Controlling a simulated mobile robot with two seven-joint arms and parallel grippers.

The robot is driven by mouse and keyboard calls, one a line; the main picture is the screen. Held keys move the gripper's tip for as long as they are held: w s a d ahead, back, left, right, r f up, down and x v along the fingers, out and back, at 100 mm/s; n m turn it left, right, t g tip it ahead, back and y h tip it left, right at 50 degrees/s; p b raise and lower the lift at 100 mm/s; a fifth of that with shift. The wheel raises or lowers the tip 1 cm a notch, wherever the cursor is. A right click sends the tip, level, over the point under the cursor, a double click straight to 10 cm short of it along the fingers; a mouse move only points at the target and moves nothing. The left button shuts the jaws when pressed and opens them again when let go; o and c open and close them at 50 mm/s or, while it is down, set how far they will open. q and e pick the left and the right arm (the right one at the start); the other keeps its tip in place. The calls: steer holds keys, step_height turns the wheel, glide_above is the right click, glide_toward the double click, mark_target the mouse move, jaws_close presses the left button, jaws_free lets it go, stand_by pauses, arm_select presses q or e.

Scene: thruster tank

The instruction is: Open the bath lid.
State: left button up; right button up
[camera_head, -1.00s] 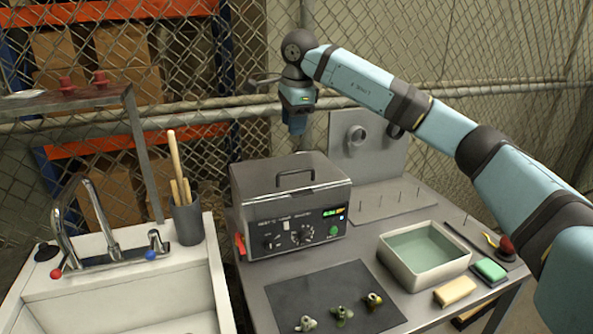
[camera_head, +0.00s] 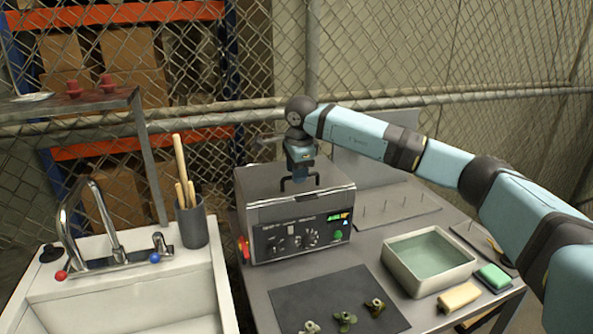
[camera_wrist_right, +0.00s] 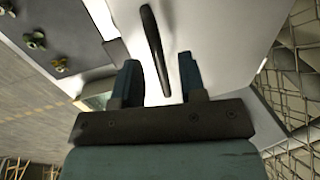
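The bath is a grey metal box with a front control panel (camera_head: 300,232). Its flat lid (camera_head: 262,180) is down, with a dark bar handle (camera_head: 286,184) on top. My right gripper (camera_head: 301,178) points down over the lid, close to the handle. In the right wrist view the handle (camera_wrist_right: 152,45) runs over the pale lid (camera_wrist_right: 210,40), and its near end reaches between the two fingers of my right gripper (camera_wrist_right: 160,78). The fingers are apart, with visible gaps beside the handle. My left gripper is not in view.
A sink (camera_head: 120,290) with a tap and a cup of wooden-handled tools (camera_head: 192,222) stand left of the bath. A tray of greenish liquid (camera_head: 388,275), a sponge (camera_head: 458,297) and a pegged plate (camera_head: 425,203) lie right. Small metal parts sit on a dark mat (camera_head: 285,300) in front.

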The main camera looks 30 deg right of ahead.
jaws_close()
